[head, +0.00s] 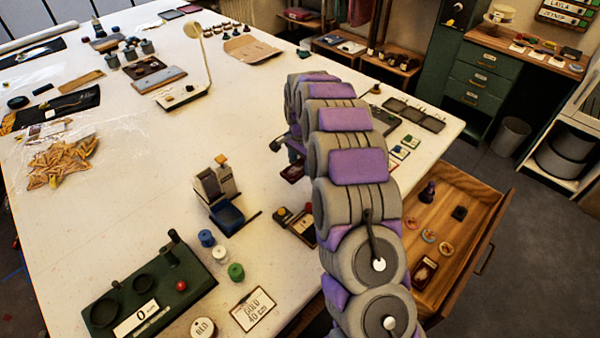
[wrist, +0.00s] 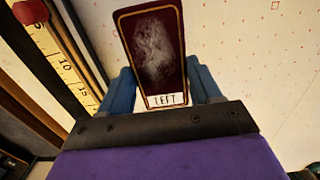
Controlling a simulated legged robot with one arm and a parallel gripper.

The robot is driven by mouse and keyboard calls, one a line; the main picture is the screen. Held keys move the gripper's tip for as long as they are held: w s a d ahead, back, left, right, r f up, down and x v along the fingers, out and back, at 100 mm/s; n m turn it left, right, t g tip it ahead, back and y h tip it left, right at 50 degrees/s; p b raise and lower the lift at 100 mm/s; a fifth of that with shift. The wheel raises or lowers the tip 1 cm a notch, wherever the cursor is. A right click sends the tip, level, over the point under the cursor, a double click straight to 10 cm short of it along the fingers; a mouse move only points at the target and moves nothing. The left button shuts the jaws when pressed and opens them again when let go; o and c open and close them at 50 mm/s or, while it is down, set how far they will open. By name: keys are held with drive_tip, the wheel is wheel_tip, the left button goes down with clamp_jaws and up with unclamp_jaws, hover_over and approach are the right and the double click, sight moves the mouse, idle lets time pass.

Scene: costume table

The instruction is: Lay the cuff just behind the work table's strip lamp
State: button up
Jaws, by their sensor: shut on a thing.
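The cuff (wrist: 153,50) is a dark red panel with a thin gold border, a pale worn patch and a white label reading LEFT. My gripper (wrist: 163,82) is shut on it, with a blue finger on each side. In the head view the gripper is largely hidden behind my arm, and a dark red bit of the cuff (head: 293,172) shows above the work table (head: 140,205). A slim-armed lamp (head: 208,62) with a round head stands toward the back of the table. I cannot tell whether it is the strip lamp.
An open wooden drawer (head: 465,212) juts out at the right, holding small items and another dark red panel (head: 424,270). A small two-tone machine (head: 217,188), spools and a green scale (head: 150,285) stand nearer. The table's middle is mostly clear.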

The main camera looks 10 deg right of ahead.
sight(300, 166)
drive_tip(key=f, duration=0.4)
drive_tip(key=shift+a+f+b, duration=0.1)
drive_tip(key=shift+a+b, duration=0.2)
drive_tip(key=shift+b, duration=0.1)
drive_tip(key=shift+d, duration=0.15)
drive_tip(key=o, duration=0.9)
drive_tip(key=shift+d, duration=0.1)
drive_tip(key=shift+o, duration=1.3)
